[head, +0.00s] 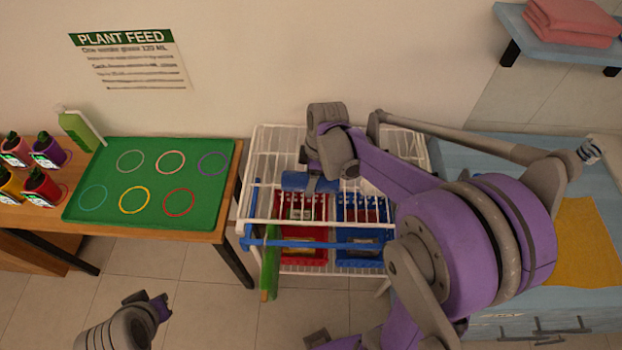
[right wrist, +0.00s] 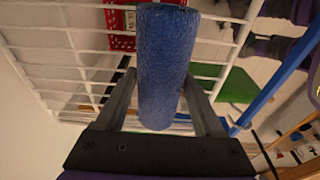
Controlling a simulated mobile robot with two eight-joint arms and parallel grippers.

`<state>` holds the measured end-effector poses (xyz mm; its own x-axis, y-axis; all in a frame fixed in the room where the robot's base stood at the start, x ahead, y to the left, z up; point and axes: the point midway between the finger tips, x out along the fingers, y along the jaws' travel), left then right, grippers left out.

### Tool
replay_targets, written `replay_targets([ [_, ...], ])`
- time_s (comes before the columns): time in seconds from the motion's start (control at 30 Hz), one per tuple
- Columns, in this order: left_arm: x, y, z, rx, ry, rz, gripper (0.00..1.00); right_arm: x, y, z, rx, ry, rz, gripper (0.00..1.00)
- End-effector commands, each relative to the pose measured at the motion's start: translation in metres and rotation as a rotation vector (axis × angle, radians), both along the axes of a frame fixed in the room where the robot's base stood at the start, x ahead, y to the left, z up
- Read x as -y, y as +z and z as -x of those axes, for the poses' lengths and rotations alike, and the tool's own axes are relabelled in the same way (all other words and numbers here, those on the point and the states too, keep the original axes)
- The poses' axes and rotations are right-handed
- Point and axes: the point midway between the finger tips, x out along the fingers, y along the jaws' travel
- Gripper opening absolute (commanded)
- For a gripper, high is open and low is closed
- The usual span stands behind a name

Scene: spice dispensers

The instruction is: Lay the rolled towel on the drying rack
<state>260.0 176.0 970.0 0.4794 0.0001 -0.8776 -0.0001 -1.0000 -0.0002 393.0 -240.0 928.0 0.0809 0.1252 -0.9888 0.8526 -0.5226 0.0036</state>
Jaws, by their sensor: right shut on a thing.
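The rolled towel is a blue cylinder (right wrist: 165,65) between the two fingers of my right gripper (right wrist: 162,90) in the right wrist view. In the head view, the blue roll (head: 298,181) shows below my right wrist, over the left-middle part of the white wire drying rack (head: 262,150). My right gripper (head: 314,184) is shut on the towel. I cannot tell whether the towel touches the wires. My right arm hides the rack's right part. My left gripper (head: 160,306) is at the bottom left, away from the rack; its jaw opening is unclear.
Red (head: 300,212) and blue (head: 362,215) bins sit below the rack's top wires. A blue bar (head: 300,243) runs along its front. Pink towels (head: 570,20) lie on a wall shelf.

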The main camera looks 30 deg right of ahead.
Motion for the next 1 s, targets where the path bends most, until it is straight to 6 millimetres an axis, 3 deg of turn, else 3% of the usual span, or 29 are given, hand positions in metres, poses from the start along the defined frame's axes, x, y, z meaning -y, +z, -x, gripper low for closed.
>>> replay_targets([
  [0.37, 0.000, -0.002, 0.001, -0.002, 0.000, 0.000, 0.00, 0.000, -0.006, 0.000, 0.000, 0.000, 0.000, 0.08],
  [0.4, 0.000, -0.002, 0.001, -0.002, 0.000, 0.000, 0.00, 0.000, -0.006, 0.000, 0.000, 0.000, 0.000, 0.76],
  [0.53, 0.000, -0.002, 0.001, -0.001, 0.000, 0.000, 0.00, 0.000, -0.006, 0.000, 0.000, 0.000, 0.000, 0.99],
  [0.83, 0.000, 0.001, 0.000, 0.001, 0.000, 0.000, 0.00, 0.000, -0.002, 0.000, 0.001, 0.000, 0.001, 1.00],
  [1.0, 0.000, 0.004, -0.002, 0.004, 0.000, 0.000, 0.00, 0.003, 0.020, 0.002, 0.001, -0.001, 0.000, 1.00],
])
